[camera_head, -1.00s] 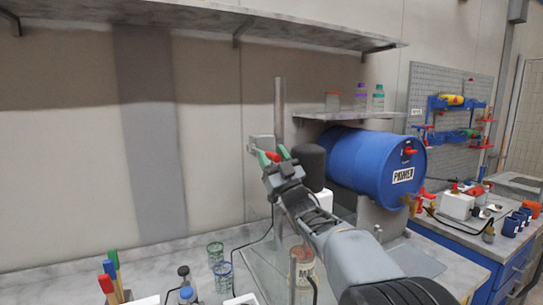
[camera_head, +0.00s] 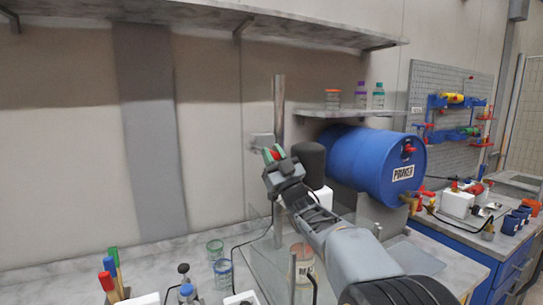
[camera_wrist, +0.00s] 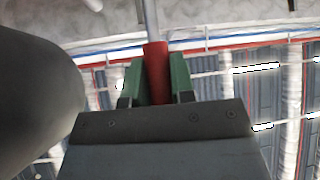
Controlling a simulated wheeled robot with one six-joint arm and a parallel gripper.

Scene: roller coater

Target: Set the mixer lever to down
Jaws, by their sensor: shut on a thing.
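The mixer has a dark rounded motor head (camera_head: 312,160) on an upright metal post (camera_head: 279,100), with a light grey block (camera_head: 262,141) beside the post. My gripper (camera_head: 272,154) is at the left of the motor head, with its green fingers closed around the red lever handle (camera_head: 275,155). In the wrist view, the red handle (camera_wrist: 156,70) stands between the two green fingers of my gripper (camera_wrist: 156,80), and a thin grey rod (camera_wrist: 151,20) runs on from its end. The dark motor head (camera_wrist: 35,95) fills the left of that view. The lever's pivot is not clear.
A blue drum (camera_head: 365,160) lies on its side right of the mixer. A shelf (camera_head: 345,114) with bottles hangs behind. A labelled can (camera_head: 302,268) stands below the mixer. Green (camera_head: 215,249) and blue (camera_head: 223,270) cups stand on the bench to the left.

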